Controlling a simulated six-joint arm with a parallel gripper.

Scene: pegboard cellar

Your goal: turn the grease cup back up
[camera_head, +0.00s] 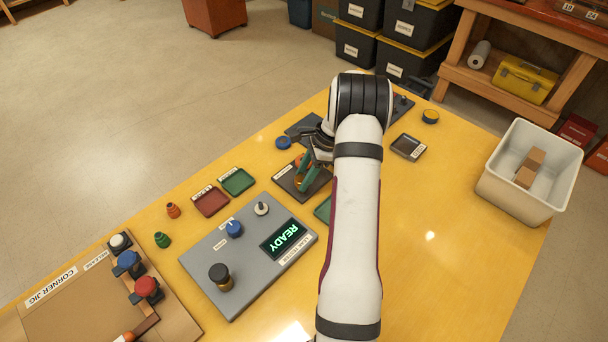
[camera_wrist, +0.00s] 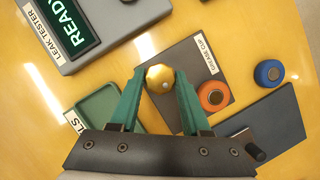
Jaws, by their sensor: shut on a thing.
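A round, shiny brass piece (camera_wrist: 159,77), which looks like the grease cup, sits between the green fingertips of my gripper (camera_wrist: 160,88). My gripper is shut on it. Only its rounded brass side faces the wrist camera; the far side is hidden. It shows over the left edge of the dark mat (camera_wrist: 192,62) labelled GREASE CUP; I cannot tell whether it touches the mat. In the head view my gripper (camera_head: 308,168) is over this mat (camera_head: 287,184), and the brass piece is not clearly visible.
A blue disc (camera_wrist: 269,73) and a dark plate (camera_wrist: 270,122) are to the right. The leak tester (camera_head: 240,262) and a green tray (camera_wrist: 100,108) are left.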

